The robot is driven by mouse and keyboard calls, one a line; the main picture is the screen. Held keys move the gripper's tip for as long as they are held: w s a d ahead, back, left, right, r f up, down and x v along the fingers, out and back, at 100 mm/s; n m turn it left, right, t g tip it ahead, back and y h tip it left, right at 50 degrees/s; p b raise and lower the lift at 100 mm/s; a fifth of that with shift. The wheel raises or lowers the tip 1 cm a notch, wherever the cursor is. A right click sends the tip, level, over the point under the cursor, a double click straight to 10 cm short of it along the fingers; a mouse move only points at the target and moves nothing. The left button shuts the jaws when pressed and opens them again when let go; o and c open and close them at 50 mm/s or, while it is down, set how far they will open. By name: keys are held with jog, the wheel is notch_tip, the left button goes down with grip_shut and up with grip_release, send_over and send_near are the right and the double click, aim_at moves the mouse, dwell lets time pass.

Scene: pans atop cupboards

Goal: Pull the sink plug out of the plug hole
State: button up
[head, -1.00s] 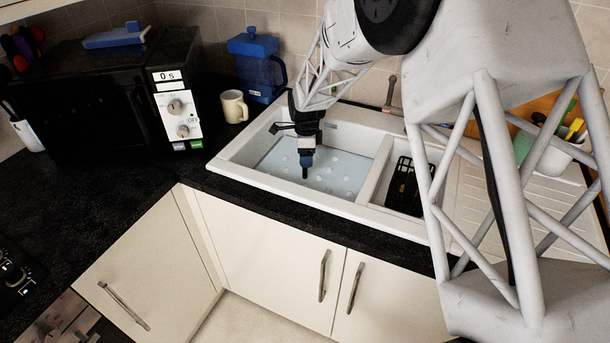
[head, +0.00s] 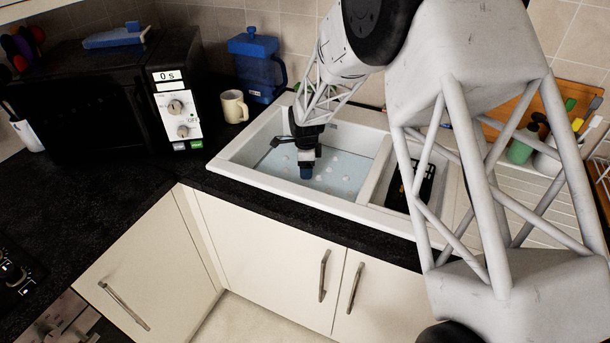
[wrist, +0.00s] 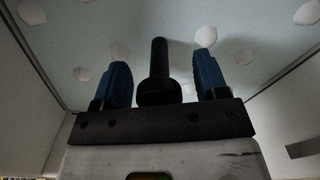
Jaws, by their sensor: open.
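The sink plug (wrist: 157,72) looks like a black upright stem with a rounded, wider part nearer the camera. It stands between the two blue fingers in the wrist view, with a gap on each side. My gripper (wrist: 162,62) is open and does not visibly touch it. In the head view my gripper (head: 306,172) points down inside the sink basin (head: 268,181), close to the water, and hides the plug there. The water (head: 340,178) is pale blue with white foam patches. The plug hole is not visible.
The basin's white walls surround my gripper. A smaller side bowl (head: 428,184) with a dark insert lies to the right. The tap's exact position is hard to tell. A beige mug (head: 233,106) and a blue jug (head: 258,75) stand behind left, beside the black microwave (head: 100,105).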

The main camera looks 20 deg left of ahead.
jog(key=shift+c, duration=0.5)
jog(key=c, duration=0.9)
jog(key=shift+r, duration=5)
jog(key=shift+r, duration=0.15)
jog(key=shift+r, duration=1.4)
